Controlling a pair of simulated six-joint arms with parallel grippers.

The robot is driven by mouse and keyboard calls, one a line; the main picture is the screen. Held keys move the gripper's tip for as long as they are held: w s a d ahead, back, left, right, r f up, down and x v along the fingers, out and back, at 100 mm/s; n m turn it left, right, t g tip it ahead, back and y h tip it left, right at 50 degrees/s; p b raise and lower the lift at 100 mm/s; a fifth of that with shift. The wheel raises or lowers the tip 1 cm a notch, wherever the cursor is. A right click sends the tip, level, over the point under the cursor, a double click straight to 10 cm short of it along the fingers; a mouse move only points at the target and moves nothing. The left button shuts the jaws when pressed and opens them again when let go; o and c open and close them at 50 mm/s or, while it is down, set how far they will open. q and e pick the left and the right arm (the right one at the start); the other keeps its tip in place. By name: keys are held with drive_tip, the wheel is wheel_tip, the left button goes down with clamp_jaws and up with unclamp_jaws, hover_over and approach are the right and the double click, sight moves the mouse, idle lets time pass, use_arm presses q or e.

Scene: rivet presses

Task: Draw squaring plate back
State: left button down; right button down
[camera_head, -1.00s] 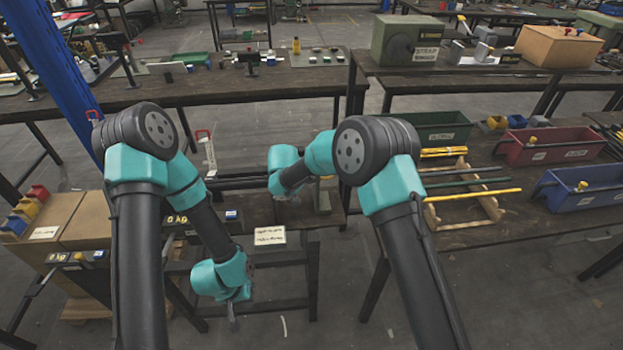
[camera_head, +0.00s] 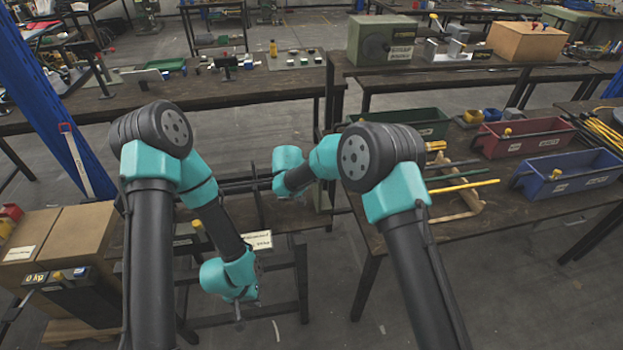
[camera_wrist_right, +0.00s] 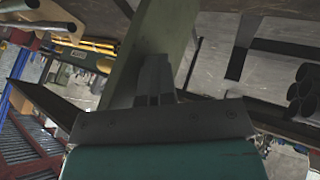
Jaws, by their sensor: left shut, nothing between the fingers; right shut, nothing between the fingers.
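An olive-green plate, which looks like the squaring plate (camera_wrist_right: 179,32), stands behind my right gripper (camera_wrist_right: 154,62) in the right wrist view. The right fingers are shut with nothing between them and overlap the plate's face; I cannot tell whether they touch it. In the head view, part of a grey-green plate shows at the stand beside my right wrist, and the right fingertips are hard to make out. My left gripper (camera_head: 240,314) is shut and empty, hanging low in front of the stand, away from the plate.
A labelled dark stand (camera_head: 257,240) is below my arms. On the right bench are a green bin (camera_head: 425,128), a red bin (camera_head: 525,138), a blue bin (camera_head: 568,177) and a wooden rack (camera_head: 462,205) with rods. Cartons (camera_head: 75,240) stand at left. Dark tube ends (camera_wrist_right: 305,90) show in the wrist view.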

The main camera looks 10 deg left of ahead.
use_arm(q)
drive_tip(key=shift+d, duration=0.15)
use_arm(e)
drive_tip(key=v, duration=0.9)
drive_tip(key=shift+s+r, duration=0.2)
drive_tip(key=shift+r, duration=0.1)
drive_tip(key=shift+a, duration=0.1)
